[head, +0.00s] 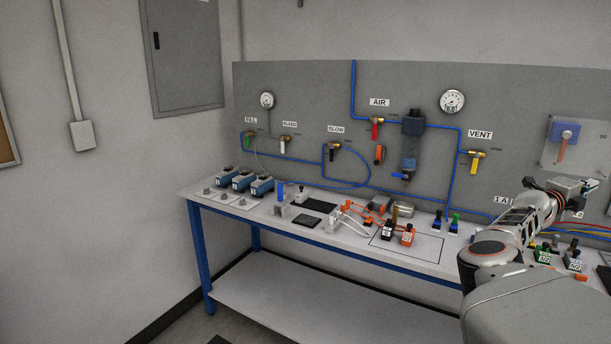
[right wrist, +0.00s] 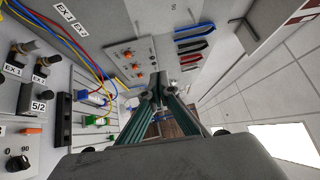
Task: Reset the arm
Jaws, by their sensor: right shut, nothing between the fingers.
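My right arm (head: 518,222) comes in from the lower right of the head view and reaches over the right part of the workbench, in front of the grey panel. My right gripper (head: 588,187) is at its far end, close to the right edge of the picture. In the right wrist view the gripper's dark green fingers (right wrist: 158,88) come together at their tips, shut, with nothing held between them. My left arm and left gripper are not in view.
The workbench (head: 345,248) carries blue units (head: 261,186), orange-handled parts (head: 407,235) and labelled blocks (head: 573,260). Behind it the grey panel (head: 310,95) has gauges, valves and blue tubing. Coloured hoses (right wrist: 75,45) run at left in the wrist view.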

